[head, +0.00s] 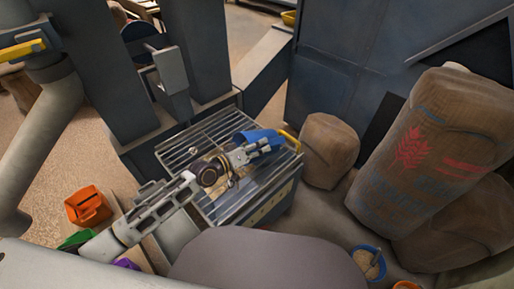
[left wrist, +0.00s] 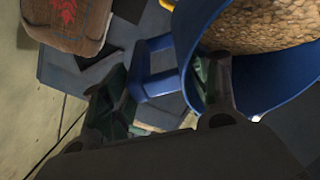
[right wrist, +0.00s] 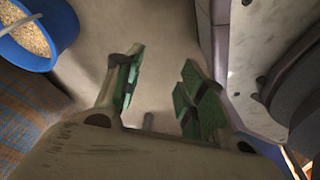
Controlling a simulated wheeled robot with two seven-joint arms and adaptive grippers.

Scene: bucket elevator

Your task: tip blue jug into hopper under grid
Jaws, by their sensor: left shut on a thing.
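The blue jug (head: 255,137) is above the right part of the metal grid (head: 190,150), which covers the hopper box (head: 272,201). My left gripper (head: 262,149) is shut on the jug's handle, which shows between its fingers in the left wrist view (left wrist: 157,82). The jug (left wrist: 192,30) holds a load of tan grain (left wrist: 265,25). Whether the jug touches the grid is hard to tell. My right gripper (right wrist: 158,88) is open and empty over the floor in the right wrist view; the head view does not show it clearly.
A blue bucket of grain (head: 378,268) stands on the floor at lower right, also at left in the right wrist view (right wrist: 38,50). Sacks (head: 328,150) (head: 430,150) stand right of the hopper. Orange (head: 88,207), green (head: 75,239) and purple (head: 127,263) containers sit at left. Grey posts rise behind the grid.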

